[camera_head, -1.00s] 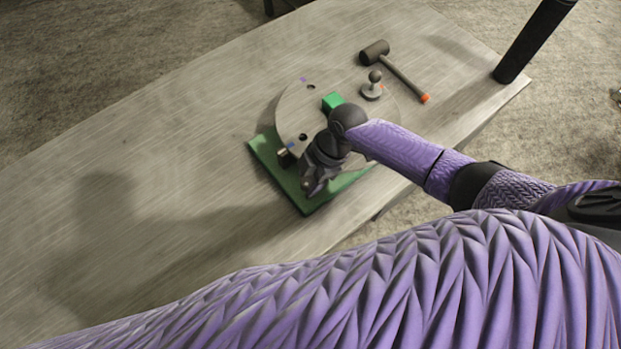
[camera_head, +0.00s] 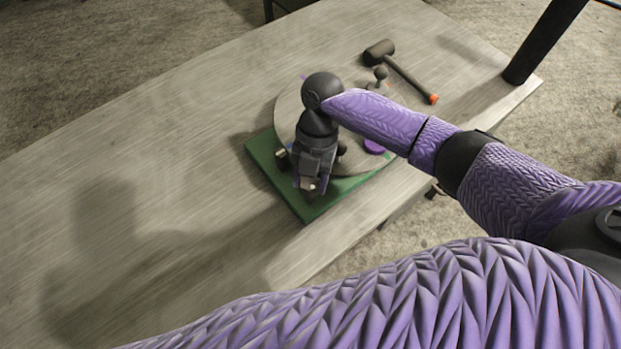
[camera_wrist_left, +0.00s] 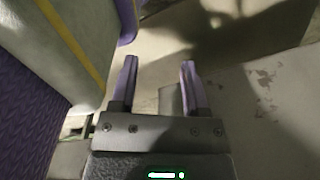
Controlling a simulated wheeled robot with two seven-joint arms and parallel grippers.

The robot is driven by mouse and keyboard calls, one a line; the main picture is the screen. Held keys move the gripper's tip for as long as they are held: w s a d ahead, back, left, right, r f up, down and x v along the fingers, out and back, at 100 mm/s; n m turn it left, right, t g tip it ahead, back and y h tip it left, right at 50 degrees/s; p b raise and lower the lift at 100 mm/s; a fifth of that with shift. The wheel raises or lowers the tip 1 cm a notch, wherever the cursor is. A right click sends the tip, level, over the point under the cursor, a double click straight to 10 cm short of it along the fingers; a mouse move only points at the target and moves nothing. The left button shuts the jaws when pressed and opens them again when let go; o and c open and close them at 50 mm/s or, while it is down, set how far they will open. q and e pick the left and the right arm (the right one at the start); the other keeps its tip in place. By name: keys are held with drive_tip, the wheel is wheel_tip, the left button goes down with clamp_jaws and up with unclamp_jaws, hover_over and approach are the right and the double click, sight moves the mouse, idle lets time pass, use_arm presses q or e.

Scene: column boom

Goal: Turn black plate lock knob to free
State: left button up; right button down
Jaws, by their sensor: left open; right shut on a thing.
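A round grey plate (camera_head: 287,113) lies on a green base (camera_head: 266,153) on the table. A small dark knob-like part with a pale end (camera_head: 281,157) sits at the plate's left edge; I cannot tell if it is the lock knob. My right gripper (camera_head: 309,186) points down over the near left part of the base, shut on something. Its own body hides what it holds and the plate below. My left gripper (camera_wrist_left: 159,64) is open and empty in the left wrist view, away from the plate.
A mallet (camera_head: 400,70) with an orange handle end lies beyond the plate. A dark ball-topped part (camera_head: 380,73) and a purple piece (camera_head: 374,147) show at the plate's right. A black post (camera_head: 543,42) stands at the table's right corner. The table's left side is clear.

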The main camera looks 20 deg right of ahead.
drive_tip(key=shift+n+h+b, duration=0.3)
drive_tip(key=shift+n, duration=0.5)
drive_tip(key=shift+c, duration=0.7)
unclamp_jaws()
drive_tip(key=shift+w+r, duration=0.1)
drive_tip(key=shift+r, duration=0.05)
drive_tip(key=v, duration=0.9)
drive_tip(key=shift+w+r+p, duration=0.25)
drive_tip(key=shift+p, duration=0.05)
